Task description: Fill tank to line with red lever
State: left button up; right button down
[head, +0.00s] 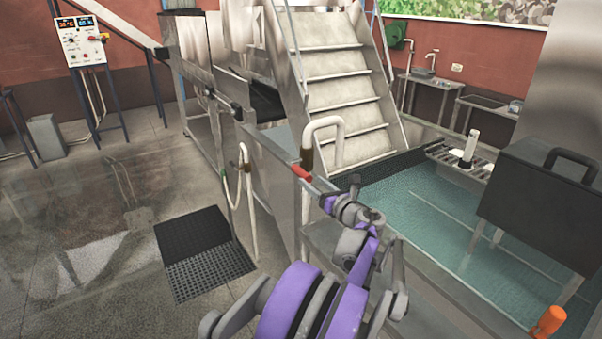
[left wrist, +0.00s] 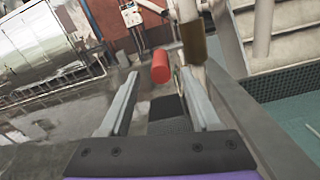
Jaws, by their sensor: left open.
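The red lever (head: 302,172) sticks out beside a pale bent pipe (head: 322,128) at the near corner of the metal tank. The tank (head: 440,205) holds teal liquid; I cannot make out a fill line. My left gripper (head: 328,193) is open, just to the right of the lever in the head view. In the left wrist view the red lever (left wrist: 160,66) appears between the open fingers (left wrist: 157,72), near their tips. I cannot tell whether either finger touches it. My right gripper is not in view.
Metal stairs (head: 335,75) rise behind the tank. A dark box with a handle (head: 530,205) stands over the tank's right side, and an orange knob (head: 547,322) is at lower right. A control panel (head: 82,40) stands at back left. A black mat (head: 203,250) lies on open floor.

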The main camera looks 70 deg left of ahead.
aim_at(301, 173)
pick_arm(q)
jog(key=x, duration=0.7)
jog(key=shift+a+f+p, duration=0.1)
jog(key=shift+p, duration=0.25)
grip_shut()
dwell(1.0)
